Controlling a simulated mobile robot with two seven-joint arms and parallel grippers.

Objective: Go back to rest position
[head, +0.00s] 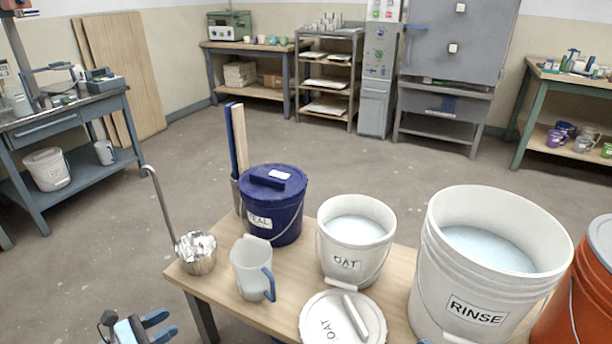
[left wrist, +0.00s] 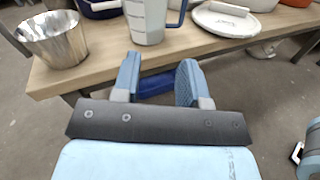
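My left gripper (head: 170,326) is at the bottom left of the head view, in front of the table and apart from everything on it. In the left wrist view its two blue fingers (left wrist: 160,72) are spread with nothing held between them. A light blue part (left wrist: 312,150) at the right edge of that view may belong to my right arm. A small blue tip at the bottom edge of the head view may be my right gripper, but its fingers cannot be made out.
The wooden table (head: 221,290) holds a metal cup (head: 196,262), white pitcher (head: 250,270), blue lidded bucket (head: 285,217), open OAT bucket (head: 343,262), OAT lid (head: 320,322) and RINSE bucket (head: 450,270). An orange bucket (head: 585,300) stands right. Floor left of the table is clear.

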